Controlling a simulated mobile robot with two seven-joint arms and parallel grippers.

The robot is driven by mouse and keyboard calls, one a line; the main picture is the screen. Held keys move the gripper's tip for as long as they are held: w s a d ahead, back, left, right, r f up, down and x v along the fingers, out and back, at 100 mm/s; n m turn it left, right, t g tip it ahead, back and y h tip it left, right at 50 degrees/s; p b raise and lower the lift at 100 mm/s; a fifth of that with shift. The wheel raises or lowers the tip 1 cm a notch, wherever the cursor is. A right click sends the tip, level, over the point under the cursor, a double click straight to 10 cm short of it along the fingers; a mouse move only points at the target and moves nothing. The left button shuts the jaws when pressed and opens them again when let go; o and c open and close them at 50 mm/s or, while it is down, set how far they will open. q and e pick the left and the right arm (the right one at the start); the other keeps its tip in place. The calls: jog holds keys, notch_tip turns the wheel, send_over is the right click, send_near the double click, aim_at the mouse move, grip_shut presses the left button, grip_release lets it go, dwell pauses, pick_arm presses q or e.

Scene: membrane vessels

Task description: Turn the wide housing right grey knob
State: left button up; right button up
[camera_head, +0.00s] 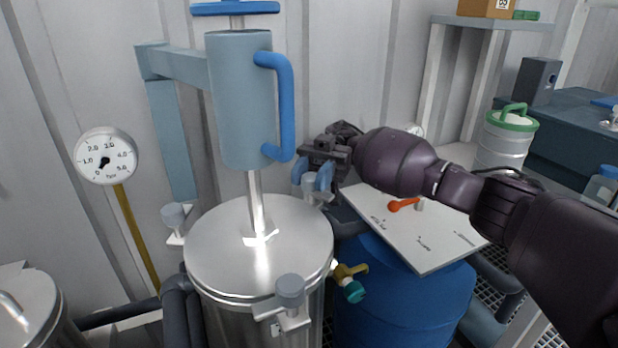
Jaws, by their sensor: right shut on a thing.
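The wide steel housing (215,245) stands in the middle of the view with a flat round lid. Its right grey knob (310,189) sits at the lid's back right edge. My right gripper (313,181) comes down on this knob from above, with blue fingertips on either side of it, shut on it. The fingers hide part of the knob. Two other grey knobs show on the rim: a left one (173,216) and a front one (290,290). My left gripper is not in view.
A grey-blue cylinder (235,100) with a blue handle (286,105) stands above the lid, close left of my gripper. A gauge (105,156) is at left. A white panel (425,250) with an orange lever (402,204) lies below my right arm, over a blue drum (400,310).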

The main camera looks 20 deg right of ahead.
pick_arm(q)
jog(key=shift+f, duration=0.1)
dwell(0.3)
pick_arm(e)
jog(key=o, duration=0.9)
jog(key=shift+w+d+f, duration=0.1)
jog(key=shift+w+d, duration=0.15)
jog(key=shift+w, duration=0.05)
pick_arm(q)
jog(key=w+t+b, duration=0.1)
jog(key=b, duration=0.4)
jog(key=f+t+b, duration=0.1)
jog(key=b, duration=0.4)
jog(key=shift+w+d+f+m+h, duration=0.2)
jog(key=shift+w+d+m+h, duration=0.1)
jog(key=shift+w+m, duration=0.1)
pick_arm(e)
jog(key=v, duration=1)
